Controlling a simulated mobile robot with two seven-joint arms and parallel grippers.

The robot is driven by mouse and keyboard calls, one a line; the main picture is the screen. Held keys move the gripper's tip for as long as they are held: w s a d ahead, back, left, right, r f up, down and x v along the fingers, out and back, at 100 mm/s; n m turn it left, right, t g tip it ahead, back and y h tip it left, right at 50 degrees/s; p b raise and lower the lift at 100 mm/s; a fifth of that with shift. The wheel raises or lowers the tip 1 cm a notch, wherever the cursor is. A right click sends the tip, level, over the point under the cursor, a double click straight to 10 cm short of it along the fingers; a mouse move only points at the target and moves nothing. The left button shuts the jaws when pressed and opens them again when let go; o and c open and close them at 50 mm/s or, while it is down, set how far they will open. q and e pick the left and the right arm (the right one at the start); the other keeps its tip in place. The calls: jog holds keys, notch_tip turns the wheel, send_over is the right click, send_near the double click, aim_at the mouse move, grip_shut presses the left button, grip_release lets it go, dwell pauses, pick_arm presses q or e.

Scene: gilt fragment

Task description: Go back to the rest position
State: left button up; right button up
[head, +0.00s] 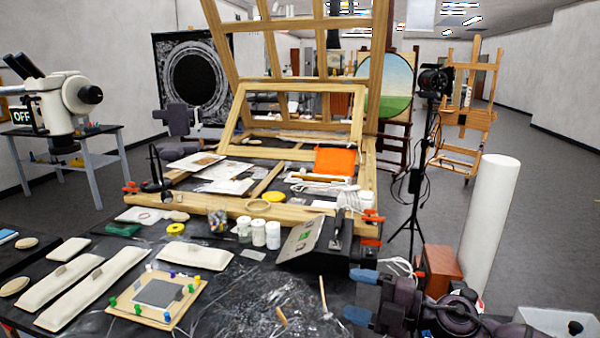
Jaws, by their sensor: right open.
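My right gripper (361,296) is at the lower right, beside the front of the dark work table (250,290). Its two blue fingertips are apart and point left, with nothing between them. My right arm comes in from the bottom right corner. My left gripper does not show. A light wooden board (150,318) with a grey square piece (158,292) and several coloured pins lies at the front left of the table, well away from my right gripper.
Long cream cushions (65,300) lie at the left. White jars (273,235) and a tilted panel (301,240) stand mid-table. Two small wooden-handled tools (323,297) lie near my right gripper. A tripod (413,210), a red-brown box (441,268) and a white cylinder (489,225) stand to the right.

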jog(key=s+d+f+m+t+h, duration=0.3)
jog(key=d+m+t+h, duration=0.75)
jog(key=m, duration=0.75)
jog(key=s+d+f+m+g+h, duration=0.2)
jog(key=s+f, duration=0.1)
jog(key=s, duration=0.1)
jog(key=s+d+f+m+g+h, duration=0.2)
jog(key=s+f+m+g+h, duration=0.1)
jog(key=s+f, duration=0.1)
jog(key=s+d+f+m+g+h, duration=0.2)
jog(key=s+f+h, duration=0.1)
jog(key=s, duration=0.1)
jog(key=shift+s+d+f+m, duration=0.15)
jog(key=shift+s+f+m, duration=0.1)
jog(key=shift+s+m, duration=0.15)
jog(key=s+f+m+g+y, duration=0.1)
jog(key=s+f+g, duration=0.1)
jog(key=s+g, duration=0.35)
jog(key=s+f+g, duration=0.2)
jog(key=s, duration=0.7)
jog(key=w+f+t, duration=0.7)
jog(key=f+t, duration=0.1)
jog(key=f, duration=0.2)
jog(key=shift+w+f+y, duration=0.3)
jog(key=shift+w+y, duration=0.1)
jog(key=shift+y, duration=0.05)
jog(key=shift+s, duration=0.1)
